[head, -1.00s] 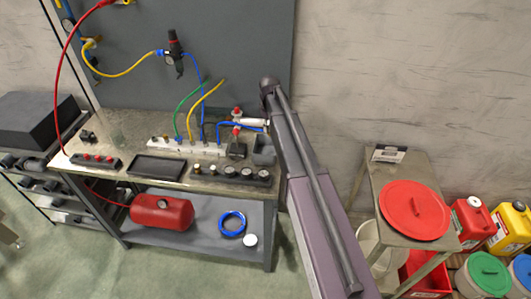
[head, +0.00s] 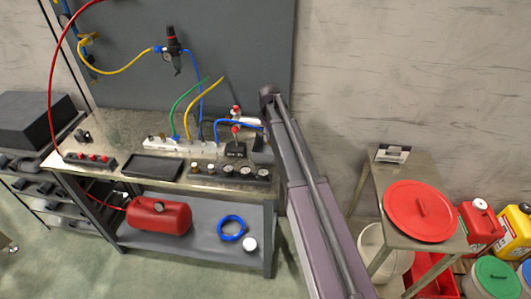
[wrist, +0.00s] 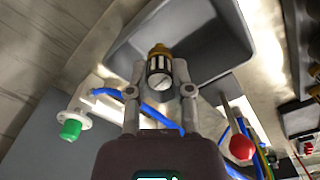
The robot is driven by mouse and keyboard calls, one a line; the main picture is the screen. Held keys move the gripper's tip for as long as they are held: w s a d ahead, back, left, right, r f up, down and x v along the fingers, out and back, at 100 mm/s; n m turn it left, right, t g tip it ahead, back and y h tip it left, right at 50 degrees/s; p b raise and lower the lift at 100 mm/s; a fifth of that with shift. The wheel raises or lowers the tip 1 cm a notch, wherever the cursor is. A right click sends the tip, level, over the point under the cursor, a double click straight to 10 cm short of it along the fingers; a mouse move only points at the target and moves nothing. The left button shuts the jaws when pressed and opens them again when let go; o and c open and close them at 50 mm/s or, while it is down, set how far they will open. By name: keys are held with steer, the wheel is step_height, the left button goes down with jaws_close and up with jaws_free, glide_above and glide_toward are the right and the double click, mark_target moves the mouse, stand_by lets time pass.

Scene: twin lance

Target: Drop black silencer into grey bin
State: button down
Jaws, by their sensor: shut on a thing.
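In the wrist view, my gripper (wrist: 161,92) is shut on the silencer (wrist: 158,64), a small dark ribbed cylinder with light streaks and a brass-coloured end. The brass end points away from the wrist, toward the grey bin (wrist: 222,25). The silencer overlaps the bin's near edge in this view; its height above the bin is not clear. In the head view, the grey bin (head: 262,152) shows only partly, at the bench's right end beside my arm. My gripper and the held silencer are hidden there.
A red knob (wrist: 241,148), blue hoses and a green-capped fitting (wrist: 71,129) lie close around the gripper. The bench (head: 120,125) carries a white manifold (head: 180,146), a black tray (head: 152,167) and a row of small parts. A side table (head: 385,185) stands right.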

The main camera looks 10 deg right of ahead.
steer(key=shift+c, duration=2.2)
jaws_free()
steer(key=shift+s, duration=0.15)
steer(key=s+m, duration=0.6)
steer(key=s, duration=2.3)
steer(key=shift+m, duration=0.4)
